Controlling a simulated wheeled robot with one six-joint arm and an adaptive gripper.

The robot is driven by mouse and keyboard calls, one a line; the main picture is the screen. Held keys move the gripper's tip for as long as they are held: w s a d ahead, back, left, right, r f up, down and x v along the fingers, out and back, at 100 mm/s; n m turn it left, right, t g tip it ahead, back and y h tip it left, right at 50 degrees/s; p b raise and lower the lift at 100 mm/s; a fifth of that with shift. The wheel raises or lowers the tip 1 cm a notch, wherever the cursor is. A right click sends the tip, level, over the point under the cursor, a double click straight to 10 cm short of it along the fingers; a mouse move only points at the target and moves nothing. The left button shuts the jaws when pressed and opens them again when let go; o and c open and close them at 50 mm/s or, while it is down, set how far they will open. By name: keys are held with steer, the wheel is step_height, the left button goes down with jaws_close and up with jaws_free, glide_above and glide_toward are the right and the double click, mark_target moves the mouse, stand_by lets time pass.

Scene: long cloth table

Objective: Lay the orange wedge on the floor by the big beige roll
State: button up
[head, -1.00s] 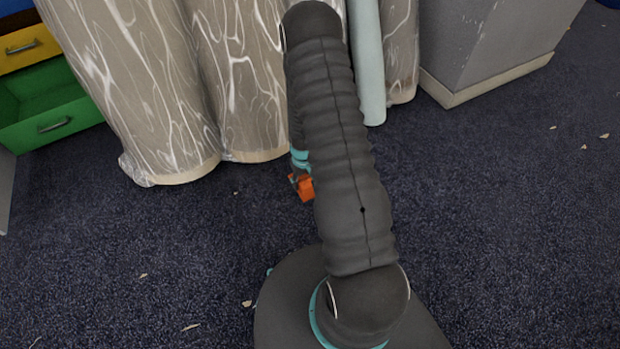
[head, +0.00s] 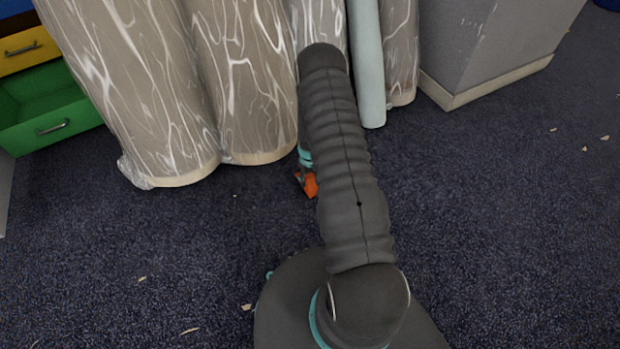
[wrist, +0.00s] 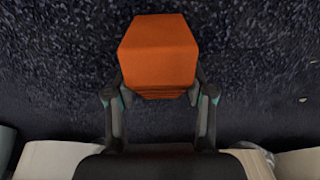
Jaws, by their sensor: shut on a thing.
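The orange wedge (wrist: 158,52) is between the two fingers of my gripper (wrist: 160,90) in the wrist view, with dark carpet behind it. In the head view a small part of the orange wedge (head: 310,184) shows at the left edge of my arm, close in front of the rolls. My gripper is shut on it; in the head view my arm hides most of the gripper. The big beige roll (head: 130,80) stands upright at the left, wrapped in clear plastic. I cannot tell whether the wedge touches the floor (head: 230,250).
More wrapped beige rolls (head: 240,80) stand beside it, with a thin pale tube (head: 368,70) to their right. A green drawer (head: 50,115) is open at the left. A grey block (head: 490,45) stands at the back right. Carpet is free at left and right, with small scraps.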

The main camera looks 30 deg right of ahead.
steer(key=shift+r, duration=0.1)
steer(key=o, duration=1.4)
